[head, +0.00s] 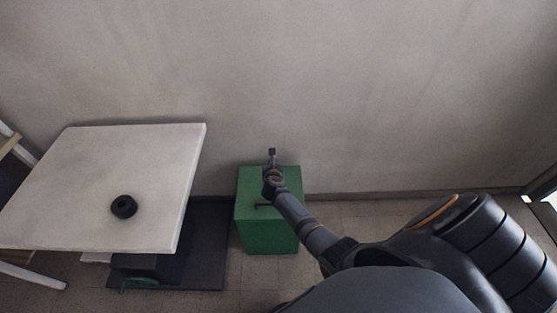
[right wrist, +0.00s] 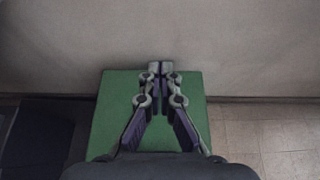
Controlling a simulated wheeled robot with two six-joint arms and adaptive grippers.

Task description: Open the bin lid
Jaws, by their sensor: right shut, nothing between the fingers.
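A green box-shaped bin (head: 268,232) stands on the floor against the wall, right of the table. Its flat green top (head: 248,184) looks closed in the head view. The top also shows below the fingers in the right wrist view (right wrist: 115,112). My right arm reaches over the bin, and my right gripper (head: 272,154) is above the top's far edge near the wall. In the right wrist view the right gripper (right wrist: 161,68) has its fingertips together with nothing between them. I cannot tell whether it touches the lid. A dark handle-like bar near the top's front is partly hidden by my arm. My left gripper is not in view.
A pale table (head: 90,190) stands at the left with a black ring-shaped object (head: 123,206) on it. A dark object (head: 150,265) sits on a dark mat (head: 207,245) beneath. The wall (head: 380,90) is close behind the bin. Tiled floor to its right is clear.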

